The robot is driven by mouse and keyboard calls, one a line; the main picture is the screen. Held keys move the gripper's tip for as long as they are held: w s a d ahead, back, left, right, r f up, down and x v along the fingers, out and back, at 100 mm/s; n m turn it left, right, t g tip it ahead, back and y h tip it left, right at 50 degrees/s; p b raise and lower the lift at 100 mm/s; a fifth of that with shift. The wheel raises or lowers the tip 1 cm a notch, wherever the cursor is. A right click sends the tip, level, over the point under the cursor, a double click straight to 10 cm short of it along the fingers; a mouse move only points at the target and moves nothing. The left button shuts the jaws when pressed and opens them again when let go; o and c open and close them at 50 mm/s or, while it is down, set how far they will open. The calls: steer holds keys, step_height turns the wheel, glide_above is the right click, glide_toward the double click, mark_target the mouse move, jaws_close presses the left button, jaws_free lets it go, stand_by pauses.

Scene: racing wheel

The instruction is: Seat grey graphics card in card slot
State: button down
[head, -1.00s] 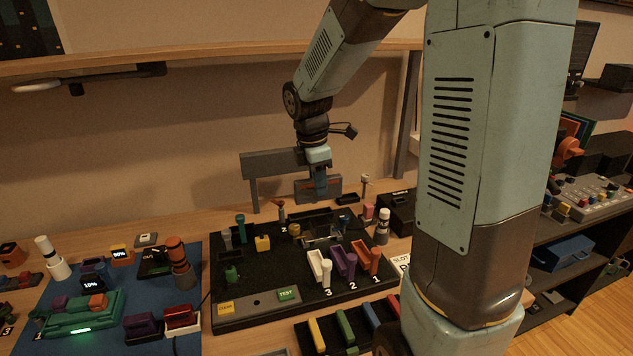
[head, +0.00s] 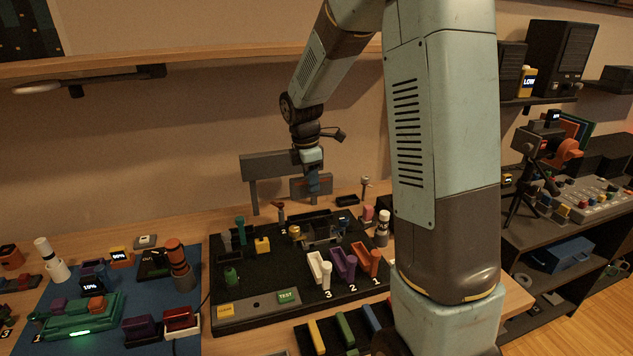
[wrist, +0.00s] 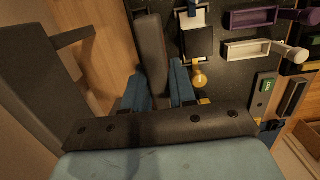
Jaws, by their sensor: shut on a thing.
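My gripper (head: 313,188) is shut on the grey graphics card (head: 298,187), a flat dark grey plate with a reddish stripe. It holds the card upright in the air above the back of the black board (head: 262,285). In the wrist view the blue fingers of my gripper (wrist: 158,92) pinch the card (wrist: 150,50), seen edge-on. The card is apart from the board.
A grey rack (head: 262,165) stands just behind and left of the card. A yellow knob (wrist: 199,76) and coloured levers, such as the purple one (head: 344,262), rise from the board. A white-topped post (head: 383,225) stands at its right. Open air surrounds the card's front.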

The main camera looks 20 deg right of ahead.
mark_target(310, 197)
steer(key=shift+w+d+f, duration=0.1)
steer(key=shift+w+f, duration=0.35)
steer(key=shift+w, duration=0.25)
steer(key=shift+w+d+f, duration=0.1)
steer(key=shift+w+f, duration=0.3)
steer(key=shift+w, duration=0.25)
steer(key=shift+f, duration=2.85)
steer(key=shift+f, duration=1.45)
steer(key=c, duration=0.8)
jaws_free()
steer(key=shift+c, duration=0.2)
steer(key=shift+r, duration=0.1)
step_height(310, 197, up, 14)
steer(key=a, duration=0.1)
steer(key=shift+a+f, duration=0.25)
steer(key=shift+a, duration=0.15)
steer(key=shift+s+r, duration=0.1)
